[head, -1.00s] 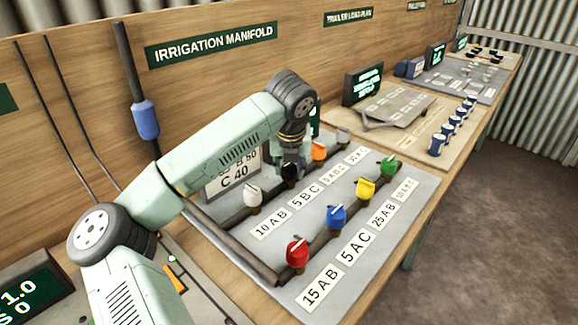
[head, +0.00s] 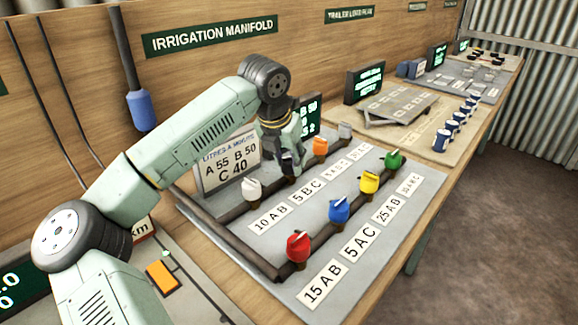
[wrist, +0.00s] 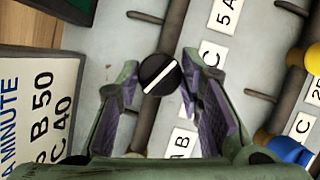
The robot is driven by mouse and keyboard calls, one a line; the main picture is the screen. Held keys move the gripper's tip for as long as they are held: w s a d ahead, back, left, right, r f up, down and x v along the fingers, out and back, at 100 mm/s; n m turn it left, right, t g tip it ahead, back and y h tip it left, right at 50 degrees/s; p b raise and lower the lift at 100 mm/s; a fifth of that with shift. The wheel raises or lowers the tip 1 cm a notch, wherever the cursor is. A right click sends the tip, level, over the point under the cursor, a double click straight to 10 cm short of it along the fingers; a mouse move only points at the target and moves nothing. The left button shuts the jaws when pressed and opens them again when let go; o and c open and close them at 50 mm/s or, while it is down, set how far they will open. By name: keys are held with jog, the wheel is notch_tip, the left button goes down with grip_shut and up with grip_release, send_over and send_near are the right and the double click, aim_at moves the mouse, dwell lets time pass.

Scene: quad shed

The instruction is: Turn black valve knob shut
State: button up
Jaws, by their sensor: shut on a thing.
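The black valve knob (wrist: 159,74) has a white line across its top and sits on the back pipe of the irrigation panel. In the wrist view it lies between my fingertips, and its line slants, not quite along the pipe. My gripper (wrist: 163,82) is shut on it, one finger on each side. In the head view my gripper (head: 289,168) points down at the back row between the white knob (head: 252,188) and the orange knob (head: 320,146), and mostly hides the black knob.
Red (head: 298,246), blue (head: 339,209), yellow (head: 369,182) and green (head: 393,160) knobs stand on the front pipe. A sign (head: 230,165) reading A 55, B 50, C 40 stands behind the panel. A dark screen (head: 308,117) is close behind my gripper.

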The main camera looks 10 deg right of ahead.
jog(key=m, duration=0.2)
jog(key=shift+w+a+m+g+h, duration=0.1)
jog(key=shift+m+g+h, duration=0.3)
jog(key=m+g, duration=0.1)
jog(key=m, duration=0.2)
jog(key=shift+r+m+h+p, duration=0.1)
jog(key=shift+m+h+p, duration=0.2)
jog(key=shift+p, duration=0.1)
jog(key=m+g+p, duration=0.1)
jog(key=m, duration=0.1)
jog(key=m+g+p, duration=0.1)
jog(key=m, duration=0.2)
jog(key=shift+w+m+p, duration=0.2)
jog(key=shift+m+p, duration=0.1)
jog(key=shift+g, duration=0.3)
jog(key=o, duration=1.1)
jog(key=shift+o, duration=0.2)
jog(key=s+v, duration=0.1)
jog(key=v, duration=1)
jog(key=shift+w+a+r, duration=0.2)
jog(key=shift+w+r, duration=0.15)
jog(key=shift+w, duration=0.15)
